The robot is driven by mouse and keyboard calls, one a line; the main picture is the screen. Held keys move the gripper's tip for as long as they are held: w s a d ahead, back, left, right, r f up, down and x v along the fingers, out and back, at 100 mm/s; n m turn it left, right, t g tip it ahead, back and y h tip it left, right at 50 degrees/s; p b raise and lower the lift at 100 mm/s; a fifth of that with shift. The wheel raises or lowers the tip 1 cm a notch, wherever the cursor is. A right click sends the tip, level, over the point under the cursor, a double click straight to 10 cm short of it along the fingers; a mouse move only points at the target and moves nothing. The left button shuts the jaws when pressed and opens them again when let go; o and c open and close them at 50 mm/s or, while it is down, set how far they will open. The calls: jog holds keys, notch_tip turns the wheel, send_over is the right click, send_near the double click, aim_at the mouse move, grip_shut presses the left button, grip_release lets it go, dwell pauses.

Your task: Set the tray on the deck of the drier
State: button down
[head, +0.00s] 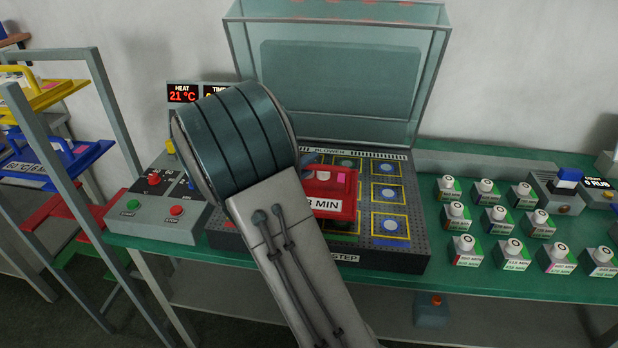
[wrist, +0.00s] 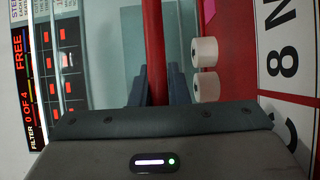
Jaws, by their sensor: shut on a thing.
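A red tray (head: 335,205) with a white label ending in "8 MIN" is over the left-middle part of the drier's dark perforated deck (head: 400,262). I cannot tell whether it touches the deck. My gripper (wrist: 156,85) is shut on the tray's red handle bar (wrist: 154,40); its fingers lie on either side of the bar. Two white round pieces (wrist: 205,52) show beside the handle in the wrist view. My arm hides the tray's left side and the deck's front left. The deck has yellow-outlined squares with pale round centres.
The drier's clear lid (head: 340,75) stands open behind the deck. A control box (head: 155,220) with a green and red buttons is left, its display reading 21 °C. Several white-topped labelled blocks (head: 465,250) stand right on the green bench. A rack (head: 60,150) at left holds coloured trays.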

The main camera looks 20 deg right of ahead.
aim_at(309, 177)
jog(key=shift+f+b, duration=0.3)
jog(key=shift+f, duration=1.65)
jog(key=shift+f, duration=0.1)
jog(key=c, duration=1.4)
grip_release()
